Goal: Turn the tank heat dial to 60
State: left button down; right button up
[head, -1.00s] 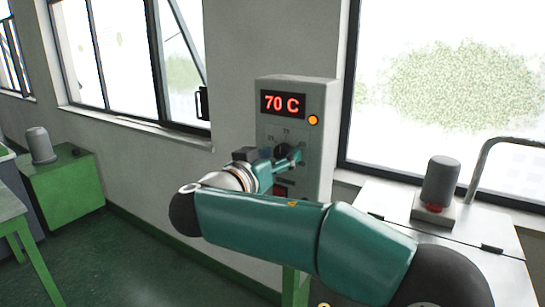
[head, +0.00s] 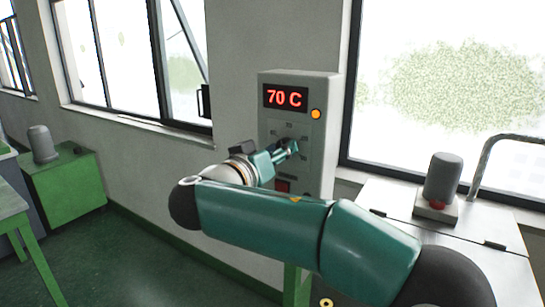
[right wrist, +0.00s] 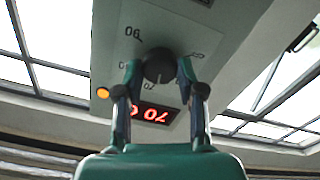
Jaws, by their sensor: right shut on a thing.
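The grey control box (head: 325,130) stands against the wall, and its red display (head: 285,97) reads 70 C. The dark round heat dial (right wrist: 158,66) is on the box's face, with printed numbers around it. My right gripper (right wrist: 160,72) is shut on the dial, one finger on each side of it. In the head view my right gripper (head: 288,150) reaches the box face from the left and hides much of the dial. The display shows upside down in the right wrist view (right wrist: 155,114). My left gripper is not in view.
An orange lamp (head: 316,114) sits beside the display, and a red switch (head: 283,186) is below the dial. A pale cabinet (head: 440,245) with a grey cylinder (head: 443,177) stands at the right. A green cabinet (head: 65,190) stands at the left. Windows flank the box.

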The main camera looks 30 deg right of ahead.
jog(key=shift+d+r+n, duration=0.1)
jog(key=shift+n, duration=2.1)
jog(key=shift+d+r+n, duration=0.1)
jog(key=shift+n, duration=2.1)
jog(key=o, duration=0.9)
jog(key=shift+o, duration=1.2)
jog(key=shift+w+d+f, duration=0.1)
jog(key=shift+d+f, duration=0.05)
jog(key=shift+a, duration=0.2)
